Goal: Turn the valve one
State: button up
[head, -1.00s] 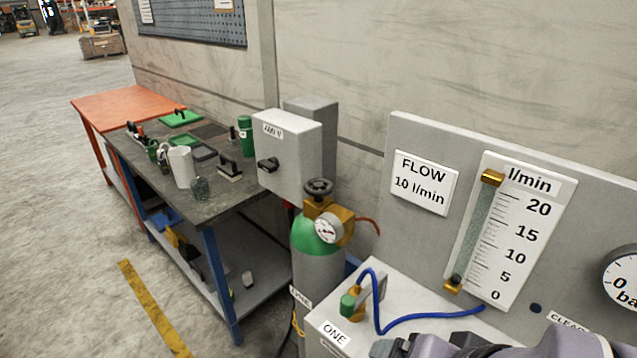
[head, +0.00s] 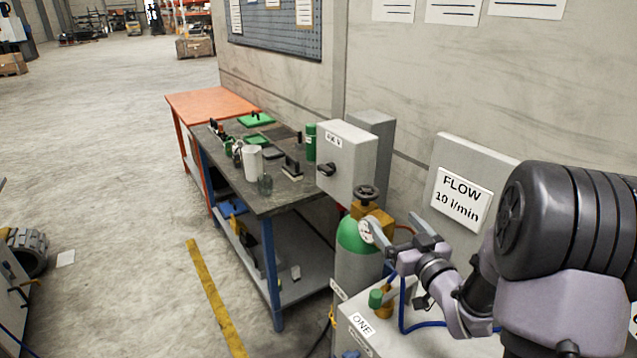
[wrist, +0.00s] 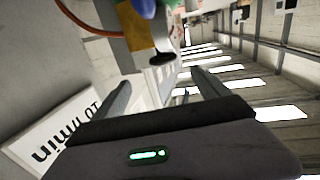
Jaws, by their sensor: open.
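A small brass valve with a green knob (head: 376,298) stands on the white-topped box beside the ONE label (head: 361,325). A green-shouldered grey gas cylinder (head: 352,268) stands behind it, with a black handwheel (head: 367,193) on its brass top. In the wrist view the brass block (wrist: 136,27) and black handwheel (wrist: 162,58) lie beyond my fingers. My gripper (head: 394,219) is open and empty, raised beside the cylinder's round gauge (head: 366,231), which it partly overlaps in the head view. The fingers also show in the wrist view (wrist: 160,85).
A blue hose (head: 405,320) runs over the box top. A grey 400 V switch box (head: 346,163) and a cluttered workbench (head: 290,200) stand left. The floor left is mostly free.

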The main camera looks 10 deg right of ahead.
aim_at(363, 186)
jog(key=w, duration=0.5)
jog(key=w+a+b, duration=0.1)
jog(key=w, duration=0.5)
jog(key=w+a, duration=0.1)
jog(key=w, duration=0.5)
jog(key=shift+w+a+b, duration=0.1)
jog(key=shift+a+b, duration=0.15)
jog(key=shift+b, duration=0.1)
jog(key=shift+f, duration=0.1)
jog(key=c, duration=1.4)
